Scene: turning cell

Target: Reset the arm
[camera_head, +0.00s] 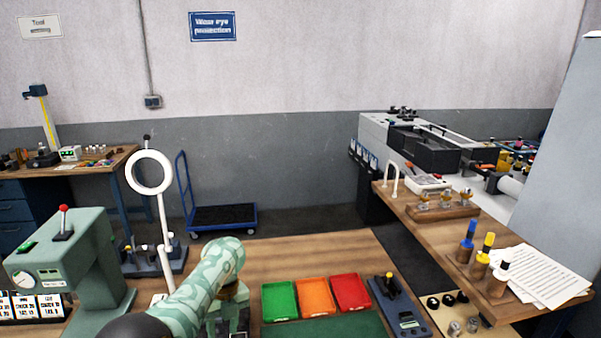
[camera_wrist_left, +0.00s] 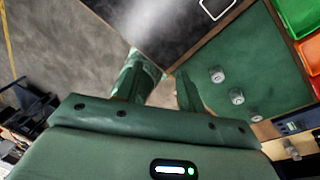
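My left arm (camera_head: 205,278) reaches in from the bottom left of the head view, over the wooden bench. Its wrist bends down, and my left gripper (camera_wrist_left: 162,88) shows clearly only in the wrist view. Its two green fingers are apart, with nothing seen held between them. Below it in the wrist view are the edge of the bench and a green mat (camera_wrist_left: 225,65) carrying several small metal cylinders (camera_wrist_left: 236,96). My right arm and gripper are not in view.
Green (camera_head: 280,300), orange (camera_head: 315,297) and red (camera_head: 350,292) trays stand right of my wrist, beside a dark blue gauge device (camera_head: 400,308). A green press (camera_head: 75,262) and a white ring lamp (camera_head: 149,172) stand left. The bench behind the trays is clear.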

